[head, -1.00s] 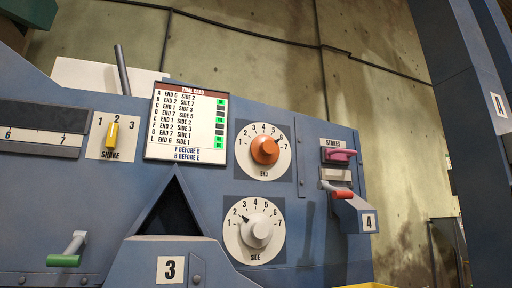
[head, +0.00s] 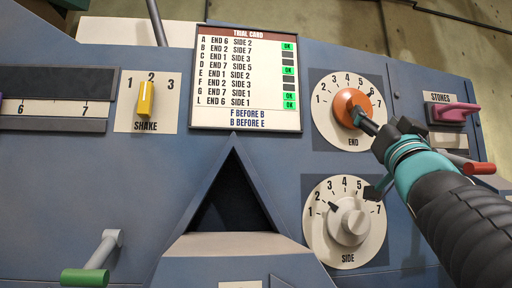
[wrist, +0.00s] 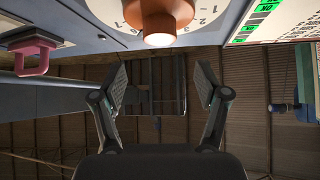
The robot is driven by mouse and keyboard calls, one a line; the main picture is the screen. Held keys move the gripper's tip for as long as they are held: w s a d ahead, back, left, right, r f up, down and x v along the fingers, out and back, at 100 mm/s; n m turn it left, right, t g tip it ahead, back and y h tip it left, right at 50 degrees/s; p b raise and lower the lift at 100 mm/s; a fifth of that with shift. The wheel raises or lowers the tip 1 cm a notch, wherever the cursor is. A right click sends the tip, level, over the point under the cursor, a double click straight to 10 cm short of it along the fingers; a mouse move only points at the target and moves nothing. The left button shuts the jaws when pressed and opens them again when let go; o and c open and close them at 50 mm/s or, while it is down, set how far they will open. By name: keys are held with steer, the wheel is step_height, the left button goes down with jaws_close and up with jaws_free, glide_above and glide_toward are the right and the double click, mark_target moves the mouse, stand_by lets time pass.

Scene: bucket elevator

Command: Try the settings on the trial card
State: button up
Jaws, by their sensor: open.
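The trial card (head: 238,75) lists END and SIDE settings; rows A, D, G and L show green OK, while B, C, E and F have dark lamps. Its foot reads "F before B" and "B before E". The END dial (head: 325,118) has an orange knob (head: 345,101); its pointer is hidden. The SIDE dial (head: 318,235) has a grey knob (head: 350,228) with its pointer near 2. My gripper (head: 365,118) is open and overlaps the END knob in the head view. In the wrist view my open fingers (wrist: 162,85) stand apart, with the orange knob (wrist: 160,18) above them; contact is unclear.
A yellow SHAKE switch (head: 146,98) points near 2. A pink STONES handle (head: 456,112) and a red-tipped lever (head: 479,168) are at the right, near my arm. A green-tipped lever (head: 86,276) is at lower left. A triangular opening (head: 235,200) lies between.

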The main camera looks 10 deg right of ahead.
mark_target(362, 101)
steer(key=p+x, duration=0.2)
steer(key=x, duration=0.7)
steer(key=shift+w+r, duration=0.15)
steer(key=shift+w, duration=0.1)
steer(key=c, duration=1.2)
